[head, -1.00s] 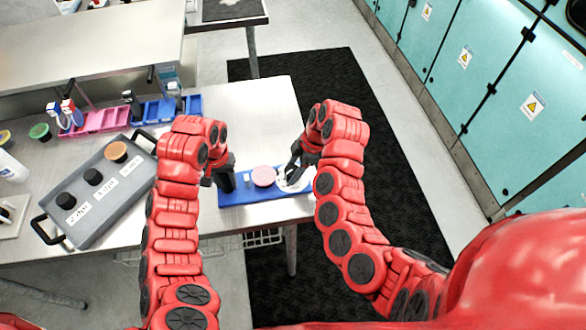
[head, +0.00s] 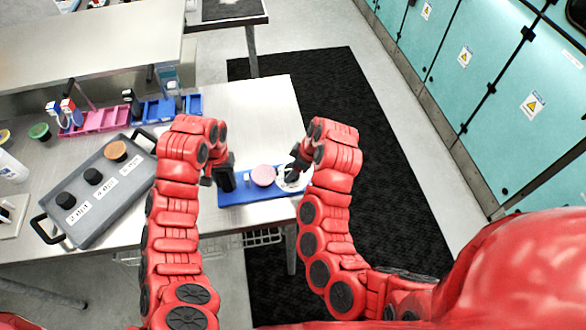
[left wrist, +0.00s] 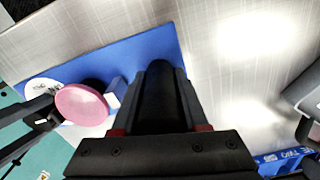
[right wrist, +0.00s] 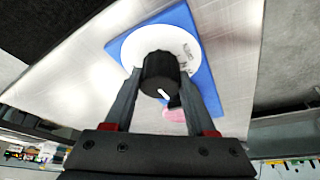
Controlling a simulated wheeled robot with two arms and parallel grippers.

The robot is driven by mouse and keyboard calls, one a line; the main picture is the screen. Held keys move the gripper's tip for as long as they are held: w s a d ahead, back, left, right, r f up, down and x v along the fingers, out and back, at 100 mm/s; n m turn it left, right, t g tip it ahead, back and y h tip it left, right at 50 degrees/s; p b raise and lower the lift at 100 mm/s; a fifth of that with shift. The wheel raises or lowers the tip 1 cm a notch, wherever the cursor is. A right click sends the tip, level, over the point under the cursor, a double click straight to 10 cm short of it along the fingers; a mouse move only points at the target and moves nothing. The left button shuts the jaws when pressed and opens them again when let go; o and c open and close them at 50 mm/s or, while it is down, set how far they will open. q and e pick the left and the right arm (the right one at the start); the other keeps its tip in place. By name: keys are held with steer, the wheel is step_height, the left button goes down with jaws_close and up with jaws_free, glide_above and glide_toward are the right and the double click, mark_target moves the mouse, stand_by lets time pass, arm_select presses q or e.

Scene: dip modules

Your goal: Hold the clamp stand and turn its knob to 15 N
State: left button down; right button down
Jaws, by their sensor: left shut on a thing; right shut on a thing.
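The clamp stand has a blue base (head: 235,197) near the table's front right corner. A black upright post (left wrist: 160,90) rises at one end, a pink disc (head: 263,175) sits mid-base, and a white printed dial (right wrist: 128,50) lies at the other end. A black knob (right wrist: 160,70) with a white pointer mark stands on the dial. My left gripper (head: 220,178) is shut on the post. My right gripper (right wrist: 157,80) is shut on the knob, a finger on each side. The pointer faces the bottom of the right wrist view; the dial's numbers are too small to read.
A grey box (head: 105,205) with several capped knobs and handles stands on the left of the table. Pink (head: 105,121) and blue (head: 165,112) racks stand behind it. The table top (head: 262,110) behind the stand is clear.

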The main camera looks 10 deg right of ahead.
stand_by(0.3)
steer(key=shift+c, duration=1.1)
jaws_free()
